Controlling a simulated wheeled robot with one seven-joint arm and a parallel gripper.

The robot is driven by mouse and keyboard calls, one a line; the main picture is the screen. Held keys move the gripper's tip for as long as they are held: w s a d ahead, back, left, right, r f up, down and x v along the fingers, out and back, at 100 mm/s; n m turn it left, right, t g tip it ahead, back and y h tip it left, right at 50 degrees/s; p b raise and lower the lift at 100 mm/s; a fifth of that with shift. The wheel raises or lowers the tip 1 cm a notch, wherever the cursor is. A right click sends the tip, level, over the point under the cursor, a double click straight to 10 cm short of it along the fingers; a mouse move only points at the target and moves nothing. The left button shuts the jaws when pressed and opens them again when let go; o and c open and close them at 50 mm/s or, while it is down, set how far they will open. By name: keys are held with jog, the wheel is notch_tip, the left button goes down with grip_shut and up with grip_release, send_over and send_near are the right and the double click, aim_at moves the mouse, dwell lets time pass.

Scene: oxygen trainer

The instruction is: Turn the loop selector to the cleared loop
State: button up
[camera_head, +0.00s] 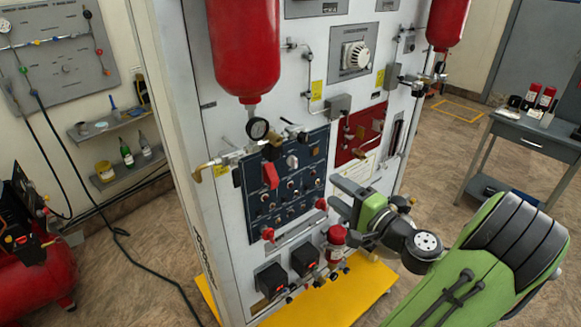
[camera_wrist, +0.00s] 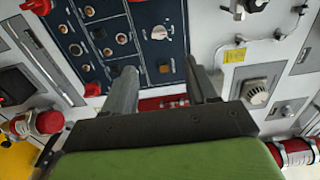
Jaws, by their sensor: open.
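A dark blue control panel (camera_head: 285,185) is set in the front of the white cabinet. A white rotary knob (camera_head: 292,161) sits in its upper part and appears to be the loop selector; its label is too small to read. In the wrist view the knob (camera_wrist: 158,32) lies beyond the fingertips, roughly between their lines, with its pointer setting unclear. My gripper (camera_head: 338,196) is in front of the cabinet, to the lower right of the knob. In the wrist view its two fingers (camera_wrist: 162,72) are apart, with nothing seen between them.
A red handle (camera_head: 271,175) is left of the knob. A red panel (camera_head: 360,133) and a larger white dial (camera_head: 355,55) are to the right and above. Red cylinders (camera_head: 243,45) hang on the cabinet front. A red-capped fitting (camera_head: 336,235) is below my gripper.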

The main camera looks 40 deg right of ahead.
aim_at(296, 164)
jog(key=w, duration=0.4)
jog(key=w+d, duration=0.1)
jog(key=w, duration=0.4)
jog(key=w+p, duration=0.1)
jog(key=w, duration=0.3)
jog(key=shift+w+d, duration=0.25)
jog(key=shift+c, duration=0.4)
jog(key=shift+f, duration=0.1)
jog(key=c, duration=1)
